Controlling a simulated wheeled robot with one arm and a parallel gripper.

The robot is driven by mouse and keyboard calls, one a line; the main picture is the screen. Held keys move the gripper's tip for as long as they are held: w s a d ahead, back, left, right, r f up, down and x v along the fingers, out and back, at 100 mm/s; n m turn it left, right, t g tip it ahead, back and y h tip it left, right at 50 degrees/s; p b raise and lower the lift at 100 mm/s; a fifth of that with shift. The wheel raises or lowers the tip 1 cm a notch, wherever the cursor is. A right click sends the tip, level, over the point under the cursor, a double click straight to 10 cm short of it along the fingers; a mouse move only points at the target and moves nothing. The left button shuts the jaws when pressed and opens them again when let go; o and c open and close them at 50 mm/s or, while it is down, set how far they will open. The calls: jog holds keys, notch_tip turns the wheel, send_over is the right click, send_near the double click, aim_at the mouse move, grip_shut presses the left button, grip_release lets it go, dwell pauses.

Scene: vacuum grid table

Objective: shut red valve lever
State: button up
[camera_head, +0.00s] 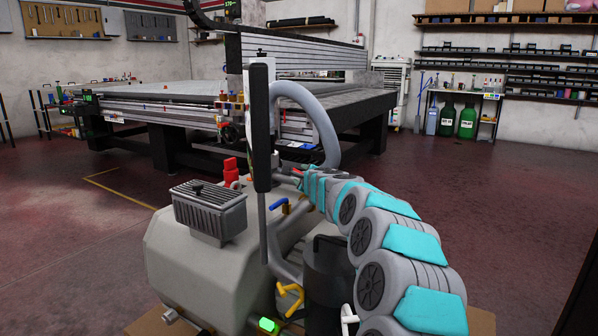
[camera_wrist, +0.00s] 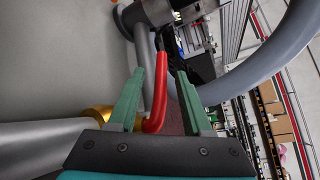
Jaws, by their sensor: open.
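The red valve lever (camera_wrist: 159,92) shows in the wrist view. It starts at a brass valve body (camera_wrist: 97,114) on the end of a grey pipe (camera_wrist: 40,134), bends, and points away from the wrist, crosswise to the pipe in the picture. My gripper (camera_wrist: 160,74) is open, with one green finger on each side of the lever. The lever runs between the fingers and looks closer to the left one; I cannot tell whether it touches.
A grey tank (camera_head: 190,262) carries a finned box (camera_head: 208,208) and a red fitting (camera_head: 231,170). A blue lever (camera_head: 279,207) and a yellow lever (camera_head: 290,298) are close by. A black post (camera_head: 262,125) and a thick grey hose (camera_head: 322,125) stand near my gripper.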

jog(key=shift+w+p, duration=0.4)
jog(key=shift+w, duration=0.4)
jog(key=shift+w+a+f+p, duration=0.15)
jog(key=shift+w+p, duration=0.05)
jog(key=shift+w, duration=0.15)
jog(key=shift+w+a+f+p, duration=0.15)
jog(key=shift+w, duration=0.2)
jog(key=shift+c, duration=0.3)
grip_shut()
